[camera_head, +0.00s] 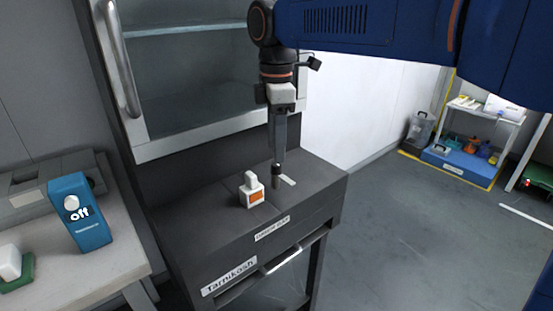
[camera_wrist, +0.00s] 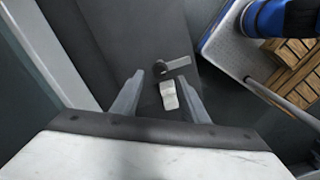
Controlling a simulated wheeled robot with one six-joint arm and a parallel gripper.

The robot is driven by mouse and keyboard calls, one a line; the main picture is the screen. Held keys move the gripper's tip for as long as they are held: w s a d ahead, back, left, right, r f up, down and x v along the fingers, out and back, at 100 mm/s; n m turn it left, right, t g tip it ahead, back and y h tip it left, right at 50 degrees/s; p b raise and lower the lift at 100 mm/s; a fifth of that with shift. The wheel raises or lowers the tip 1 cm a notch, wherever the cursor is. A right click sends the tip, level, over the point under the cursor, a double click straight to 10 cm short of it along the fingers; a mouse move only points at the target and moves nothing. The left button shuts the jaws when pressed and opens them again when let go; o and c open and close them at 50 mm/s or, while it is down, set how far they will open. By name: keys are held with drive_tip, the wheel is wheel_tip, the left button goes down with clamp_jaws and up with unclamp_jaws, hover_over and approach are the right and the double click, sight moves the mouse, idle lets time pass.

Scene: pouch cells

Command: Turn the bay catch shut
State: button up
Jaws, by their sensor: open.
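My gripper (camera_head: 277,176) points down over the dark bench top, with its tips low near the surface. In the wrist view its two fingers (camera_wrist: 160,79) stand apart with nothing clamped. A short grey lever (camera_wrist: 176,65) with a rounded end, which looks like the catch, lies just beyond the fingertips, tilted up to the right. A small pale block (camera_wrist: 169,95) shows between the fingers, closer to the right one. In the head view a pale flat strip (camera_head: 287,180) lies right beside the fingertips. I cannot tell whether it is the lever.
A white piece with an orange label (camera_head: 252,191) stands on the bench left of my gripper. A glass-fronted cabinet (camera_head: 190,65) rises behind. Open floor (camera_head: 420,235) lies to the right.

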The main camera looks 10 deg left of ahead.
drive_tip(key=shift+f, duration=2.2)
clamp_jaws()
